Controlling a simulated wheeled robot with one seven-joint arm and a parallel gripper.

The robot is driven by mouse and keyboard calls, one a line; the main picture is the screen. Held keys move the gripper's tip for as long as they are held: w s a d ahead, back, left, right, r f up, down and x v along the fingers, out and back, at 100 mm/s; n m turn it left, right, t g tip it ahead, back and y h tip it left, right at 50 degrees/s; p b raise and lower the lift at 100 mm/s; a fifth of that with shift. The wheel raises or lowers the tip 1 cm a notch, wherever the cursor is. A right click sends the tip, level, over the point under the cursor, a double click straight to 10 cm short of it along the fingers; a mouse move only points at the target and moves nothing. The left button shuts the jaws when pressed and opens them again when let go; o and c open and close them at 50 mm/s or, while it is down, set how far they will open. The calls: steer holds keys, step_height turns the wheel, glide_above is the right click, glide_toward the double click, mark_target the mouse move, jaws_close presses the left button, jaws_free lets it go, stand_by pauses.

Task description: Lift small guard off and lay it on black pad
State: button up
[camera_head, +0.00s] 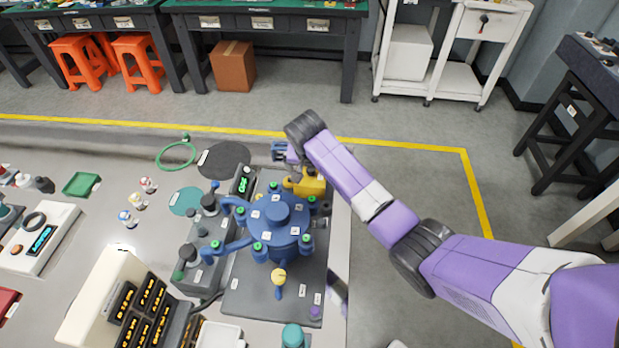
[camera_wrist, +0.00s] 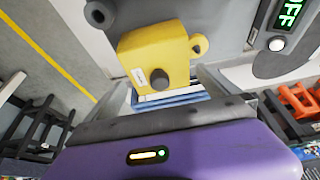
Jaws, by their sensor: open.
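The small guard is most likely the yellow block (camera_head: 309,184) at the far edge of the blue round fixture (camera_head: 278,222). In the wrist view the yellow guard (camera_wrist: 155,57) shows a dark round knob, a small white label and round lugs at its sides. My gripper (camera_head: 288,158) is just beyond the guard, with its jaws (camera_wrist: 168,92) open and facing it. I see no clear grip on the guard; whether a finger touches it I cannot tell. The black pad (camera_head: 223,160) is a dark round mat, left of my gripper, and looks empty.
A green ring (camera_head: 176,155) and a teal round mat (camera_head: 186,201) lie near the pad. A grey unit with a lit display (camera_head: 243,184) stands between pad and fixture. The bench edge runs close behind my gripper.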

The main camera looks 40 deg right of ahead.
steer(key=shift+f, duration=0.3)
steer(key=c, duration=1.5)
steer(key=shift+w+r, duration=0.1)
